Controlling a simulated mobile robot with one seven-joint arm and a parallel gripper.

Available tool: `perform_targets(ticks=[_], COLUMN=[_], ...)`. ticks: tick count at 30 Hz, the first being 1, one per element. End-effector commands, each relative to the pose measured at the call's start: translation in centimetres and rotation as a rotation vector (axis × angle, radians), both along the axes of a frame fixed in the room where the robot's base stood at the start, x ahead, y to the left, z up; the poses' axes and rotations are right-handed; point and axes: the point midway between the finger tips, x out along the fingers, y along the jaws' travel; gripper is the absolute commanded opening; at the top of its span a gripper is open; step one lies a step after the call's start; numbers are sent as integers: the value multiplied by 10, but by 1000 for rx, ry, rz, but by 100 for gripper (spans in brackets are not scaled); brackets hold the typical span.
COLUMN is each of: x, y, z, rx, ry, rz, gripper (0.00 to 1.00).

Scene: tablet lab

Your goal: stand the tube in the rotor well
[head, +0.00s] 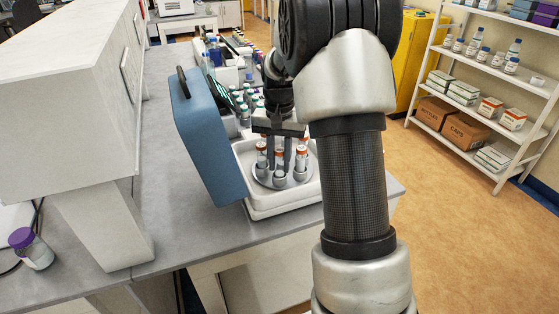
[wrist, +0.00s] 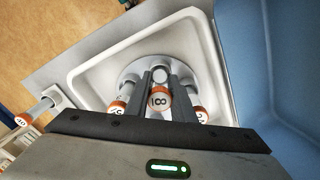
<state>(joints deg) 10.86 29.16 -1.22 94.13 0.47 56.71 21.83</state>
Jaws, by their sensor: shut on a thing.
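The tube (wrist: 160,97) has an orange-rimmed white cap that reads 18. My gripper (wrist: 161,84) is shut on it, a dark finger on each side. In the head view my gripper (head: 280,155) points down over the rotor (head: 264,182), which sits in the white centrifuge bowl (head: 238,158). The held tube is upright there, among other orange-capped tubes. The rotor also shows in the wrist view (wrist: 131,77), with a pale round spot just beyond the held tube. The fingers and cap hide the tube's lower end, so I cannot tell whether it is inside a well.
Orange-capped tubes stand left (wrist: 118,107) and right (wrist: 202,115) of my fingers. The open blue lid (head: 205,135) rises close on the left in the head view. Another orange-capped tube (wrist: 23,118) is outside the bowl. Racks of green-capped tubes (head: 242,108) stand behind.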

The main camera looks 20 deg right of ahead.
Motion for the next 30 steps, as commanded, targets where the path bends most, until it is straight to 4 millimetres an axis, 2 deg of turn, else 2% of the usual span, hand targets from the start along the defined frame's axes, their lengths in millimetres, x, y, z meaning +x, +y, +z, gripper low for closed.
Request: perform_targets(ticks=[21, 22, 25, 26, 30], x=[0, 0, 0, 0, 0], y=[0, 0, 0, 0, 0], z=[-12, -12, -12, -12, -12], rx=[0, 0, 0, 0, 0], ry=[0, 0, 0, 0, 0], rz=[0, 0, 0, 0, 0], gripper=[1, 24, 41, 44, 44])
